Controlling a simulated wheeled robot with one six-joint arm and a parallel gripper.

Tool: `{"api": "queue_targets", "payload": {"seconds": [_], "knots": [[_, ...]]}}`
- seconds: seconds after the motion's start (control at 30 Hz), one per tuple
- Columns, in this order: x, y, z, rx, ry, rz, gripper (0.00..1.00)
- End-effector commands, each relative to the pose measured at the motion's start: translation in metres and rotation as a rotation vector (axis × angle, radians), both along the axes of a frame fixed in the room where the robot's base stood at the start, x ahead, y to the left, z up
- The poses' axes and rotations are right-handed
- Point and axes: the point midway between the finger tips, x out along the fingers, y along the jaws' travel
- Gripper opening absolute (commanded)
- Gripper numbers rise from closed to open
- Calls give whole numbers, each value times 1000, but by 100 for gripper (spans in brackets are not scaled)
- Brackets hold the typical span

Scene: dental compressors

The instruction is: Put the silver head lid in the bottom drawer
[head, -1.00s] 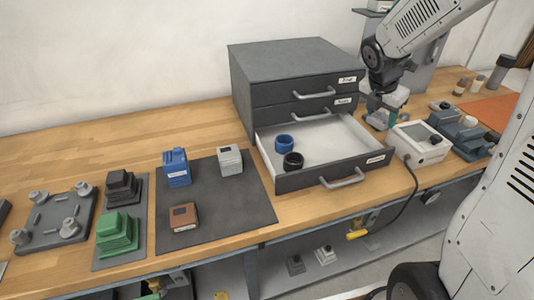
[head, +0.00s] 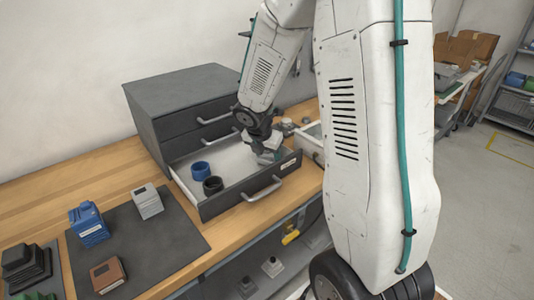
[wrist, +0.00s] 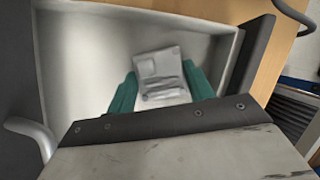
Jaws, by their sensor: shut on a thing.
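The bottom drawer (head: 235,193) is pulled open, its pale floor showing; its inside also fills much of the wrist view (wrist: 85,65). My gripper (head: 268,156) is over the right part of the drawer. In the wrist view my gripper's teal fingers (wrist: 161,88) are shut on the silver head lid (wrist: 163,72), a squarish silver-grey piece between them. Whether the lid touches the drawer floor I cannot tell. The head view does not show the lid clearly.
A blue ring (head: 201,169) and a black ring (head: 213,186) stand in the drawer's left part. The two drawers above are shut. A dark mat (head: 135,238) on the left holds a blue block (head: 88,223), a grey block (head: 148,201) and a brown block (head: 106,274).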

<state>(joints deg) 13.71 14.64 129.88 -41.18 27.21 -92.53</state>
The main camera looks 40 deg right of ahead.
Motion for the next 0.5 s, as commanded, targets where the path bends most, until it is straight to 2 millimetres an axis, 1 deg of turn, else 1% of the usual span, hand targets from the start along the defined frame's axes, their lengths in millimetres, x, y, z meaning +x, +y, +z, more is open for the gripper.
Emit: {"api": "queue_targets", "payload": {"seconds": [0.27,0.3,0.37,0.4,0.5], "knots": [[0,0,-2,0,0,1,22],[0,0,-3,0,-1,0,55],[0,1,-2,-1,-1,0,72],[0,0,-2,-1,-1,0,74],[0,1,-2,0,-1,0,74]]}}
